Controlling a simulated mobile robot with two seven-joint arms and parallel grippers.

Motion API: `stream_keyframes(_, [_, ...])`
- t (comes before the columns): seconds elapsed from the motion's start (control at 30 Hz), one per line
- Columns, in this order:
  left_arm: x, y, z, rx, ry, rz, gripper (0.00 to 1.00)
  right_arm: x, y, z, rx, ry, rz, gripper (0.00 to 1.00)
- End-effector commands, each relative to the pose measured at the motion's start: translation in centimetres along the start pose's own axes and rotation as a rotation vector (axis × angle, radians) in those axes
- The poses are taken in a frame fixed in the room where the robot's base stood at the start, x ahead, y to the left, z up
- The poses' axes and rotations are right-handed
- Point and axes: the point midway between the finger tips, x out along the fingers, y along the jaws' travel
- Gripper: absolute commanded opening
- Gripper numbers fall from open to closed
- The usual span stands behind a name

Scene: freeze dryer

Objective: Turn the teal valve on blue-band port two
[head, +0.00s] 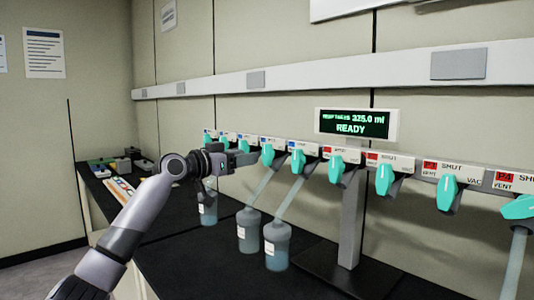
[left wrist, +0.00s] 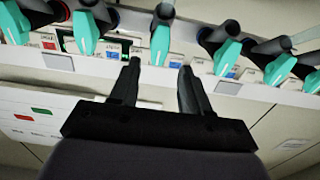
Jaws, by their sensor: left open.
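A row of teal valves hangs from the white manifold rail in the head view, with blue-banded ports to the left and red ones to the right. My left gripper (head: 252,157) is open at the blue-banded section, close to a teal valve (head: 267,154). In the left wrist view, my left gripper's fingers (left wrist: 158,78) are spread and empty. A teal valve (left wrist: 161,42) with a blue label (left wrist: 175,54) lies just beyond the gap between the fingertips. Contact is not visible. Port numbers on the blue labels are too small to read. My right gripper is out of view.
Neighbouring teal valves (left wrist: 88,32) (left wrist: 227,57) hang close on both sides. Clear bottles (head: 248,230) (head: 276,245) hang on tubes below the rail. A display (head: 352,124) reads READY on a post (head: 352,215). Small items (head: 118,165) lie on the dark bench's far left.

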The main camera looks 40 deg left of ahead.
Motion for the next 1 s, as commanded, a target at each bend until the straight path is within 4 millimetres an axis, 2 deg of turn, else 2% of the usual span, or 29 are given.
stream_keyframes(0.3, [4.2,0.1,-0.5,-0.004,0.002,0.002,0.47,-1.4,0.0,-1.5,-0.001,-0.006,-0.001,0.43])
stream_keyframes(0.43, [5.4,0.0,-0.3,-0.004,0.002,0.0,0.47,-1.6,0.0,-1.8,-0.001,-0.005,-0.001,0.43])
stream_keyframes(0.63, [6.4,0.1,-0.1,-0.001,0.0,0.001,0.47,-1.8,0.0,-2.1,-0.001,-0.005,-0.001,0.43])
stream_keyframes(0.9, [6.5,0.1,0.0,0.0,0.0,0.0,0.47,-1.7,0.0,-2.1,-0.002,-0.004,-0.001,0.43])
stream_keyframes(0.93, [6.5,0.1,0.0,0.0,0.0,0.0,0.44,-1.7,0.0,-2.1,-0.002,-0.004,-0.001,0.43])
stream_keyframes(1.0, [6.5,0.1,0.0,0.0,0.0,0.0,0.21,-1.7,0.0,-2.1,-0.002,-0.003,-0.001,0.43])
